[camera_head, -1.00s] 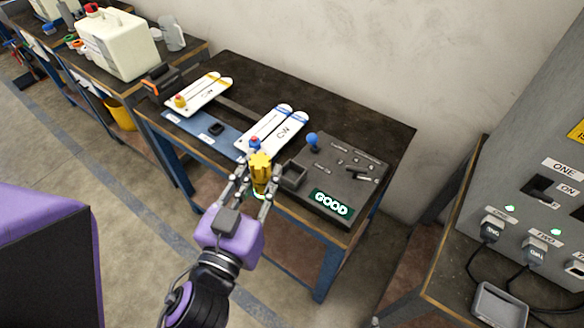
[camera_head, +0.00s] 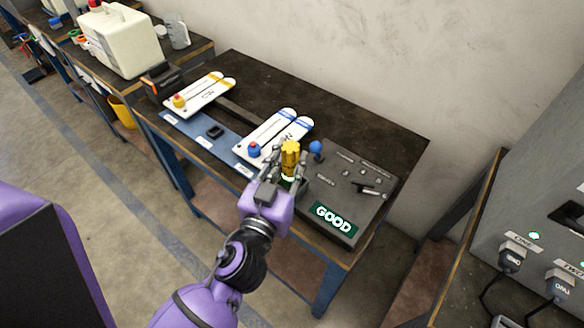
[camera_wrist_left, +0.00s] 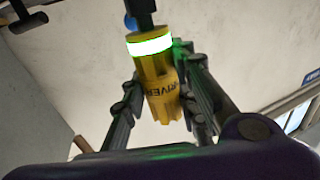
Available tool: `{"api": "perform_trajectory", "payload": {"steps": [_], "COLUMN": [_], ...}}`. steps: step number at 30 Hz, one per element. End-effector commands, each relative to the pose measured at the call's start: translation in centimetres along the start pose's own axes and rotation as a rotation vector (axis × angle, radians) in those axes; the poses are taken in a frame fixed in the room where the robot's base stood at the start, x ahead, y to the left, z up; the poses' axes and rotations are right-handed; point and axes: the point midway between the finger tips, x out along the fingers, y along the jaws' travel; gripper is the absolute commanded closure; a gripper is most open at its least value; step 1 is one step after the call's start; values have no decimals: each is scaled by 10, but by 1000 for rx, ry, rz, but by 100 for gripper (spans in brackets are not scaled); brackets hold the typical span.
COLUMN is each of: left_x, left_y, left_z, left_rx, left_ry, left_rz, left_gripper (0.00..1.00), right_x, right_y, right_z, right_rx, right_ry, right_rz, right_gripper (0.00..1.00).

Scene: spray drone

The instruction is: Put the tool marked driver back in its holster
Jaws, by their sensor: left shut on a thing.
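The driver (camera_head: 290,155) is a yellow ribbed tool with a bright glowing band. My left gripper (camera_head: 285,173) is shut on it and holds it near the front edge of the grey panel, with the yellow end up. The shaft's tip is hidden in the head view. I cannot pick out the holster for certain. My right gripper is out of view.
The dark workbench (camera_head: 345,115) carries a grey panel (camera_head: 340,180) with a blue-knobbed lever (camera_head: 316,148) and a green GOOD display (camera_head: 334,219). White boards (camera_head: 285,128) lie beside it on a blue strip. A cabinet (camera_head: 545,215) stands at right. The bench's back is clear.

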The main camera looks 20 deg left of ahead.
Motion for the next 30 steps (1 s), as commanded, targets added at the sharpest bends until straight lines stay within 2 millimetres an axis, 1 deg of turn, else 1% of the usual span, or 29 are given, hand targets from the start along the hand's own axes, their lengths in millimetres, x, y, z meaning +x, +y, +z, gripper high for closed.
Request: {"api": "perform_trajectory", "payload": {"steps": [2,3,6,8,17,21,22,26,30], "left_x": [7,8,7,7,7,7,7,7,7], "left_y": [1,1,0,1,1,1,1,1,1], "left_z": [8,15,32,37,37,42,43,41,41], "left_rx": [1,-1,-1,-1,-1,-1,0,0,0], "left_ry": [1,-2,-4,-2,2,0,-2,0,0], "left_rz": [1,0,-1,0,1,1,0,0,0], "left_gripper": [100,100,100,100,100,100,72,55,54], "right_x": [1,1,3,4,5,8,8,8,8], "right_y": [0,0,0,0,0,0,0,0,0], "right_z": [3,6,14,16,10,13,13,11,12], "right_rx": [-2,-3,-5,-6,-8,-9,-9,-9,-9], "right_ry": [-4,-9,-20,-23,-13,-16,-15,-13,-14], "right_rz": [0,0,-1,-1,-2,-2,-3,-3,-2], "right_gripper": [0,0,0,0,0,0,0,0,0]}}
